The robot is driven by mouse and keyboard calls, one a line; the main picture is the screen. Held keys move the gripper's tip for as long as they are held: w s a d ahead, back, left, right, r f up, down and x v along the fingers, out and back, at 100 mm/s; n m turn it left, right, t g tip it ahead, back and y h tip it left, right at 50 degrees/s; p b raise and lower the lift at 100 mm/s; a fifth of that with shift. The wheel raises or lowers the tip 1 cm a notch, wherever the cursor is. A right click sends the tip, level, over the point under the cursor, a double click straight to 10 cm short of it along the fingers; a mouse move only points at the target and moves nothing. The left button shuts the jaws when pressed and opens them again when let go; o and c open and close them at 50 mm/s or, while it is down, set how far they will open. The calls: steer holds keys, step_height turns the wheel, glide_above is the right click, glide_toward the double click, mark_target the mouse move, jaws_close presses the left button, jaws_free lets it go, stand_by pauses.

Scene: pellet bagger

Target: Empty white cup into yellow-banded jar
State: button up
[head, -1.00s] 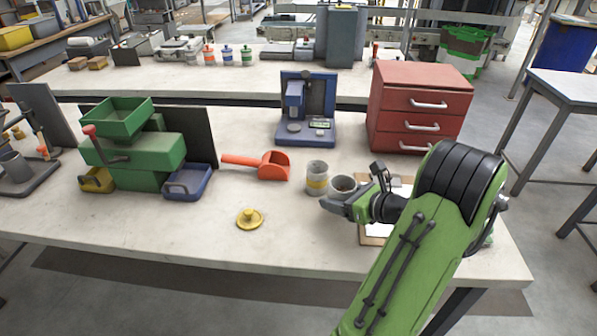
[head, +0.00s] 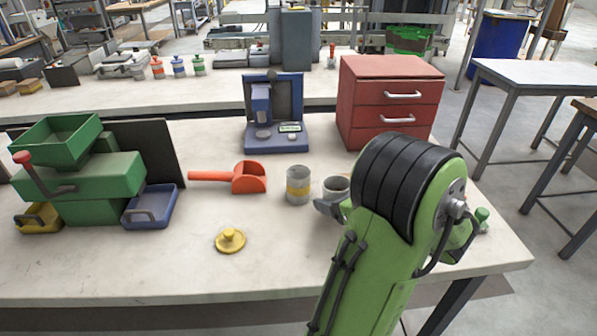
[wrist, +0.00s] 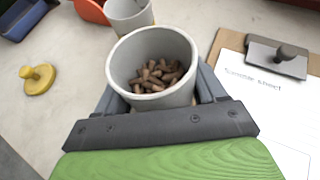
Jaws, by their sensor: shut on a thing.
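The white cup (wrist: 150,47) is held between the jaws of my gripper (wrist: 153,92) in the wrist view. It stands close to upright and has brown pellets (wrist: 157,75) in it. In the head view the cup (head: 335,185) shows only in part, as my arm hides most of the gripper. The yellow-banded jar (head: 298,185) stands open on the table just left of the cup. In the wrist view the jar (wrist: 128,14) is right behind the cup, cut off by the top edge. I cannot tell whether cup and table touch.
A yellow lid (head: 230,240) lies on the table left of the jar. An orange scoop (head: 247,178) lies behind it. A blue scale (head: 277,143) and red drawers (head: 390,100) stand at the back. A clipboard (wrist: 245,62) lies right of the cup. The front left table is clear.

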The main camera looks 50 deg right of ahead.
steer(key=shift+w+r+n+g+y+p, duration=0.2)
steer(key=shift+w+r+g+p, duration=0.4)
steer(key=shift+g+p, duration=0.85)
steer(key=shift+w+r+n+g+y+p, duration=0.2)
steer(key=shift+w+r+g+p, duration=0.35)
steer(key=shift+p, duration=1.55)
steer(key=r+g+p, duration=0.1)
steer(key=g+p, duration=0.1)
steer(key=p, duration=0.3)
steer(key=w+r+g+p, duration=0.1)
steer(key=g+p, duration=0.1)
steer(key=p, duration=0.3)
steer(key=r+g+p, duration=0.2)
steer(key=g+p, duration=0.1)
steer(key=p, duration=0.2)
steer(key=shift+w+d+n+y, duration=0.1)
steer(key=shift+w+n+y, duration=0.2)
steer(key=shift+n, duration=0.1)
steer(key=shift+f+g+p, duration=0.4)
steer(key=shift+g+p, duration=0.5)
steer(key=shift+p, duration=0.65)
steer(key=shift+w+r+g+p, duration=0.5)
steer(key=shift+g+p, duration=0.4)
steer(key=shift+p, duration=1.1)
steer(key=shift+w+r+n+g, duration=0.2)
steer(key=shift+g, duration=0.4)
steer(key=shift+w+r+n+g, duration=0.15)
steer(key=shift+n+g, duration=0.05)
steer(key=shift+g, duration=0.4)
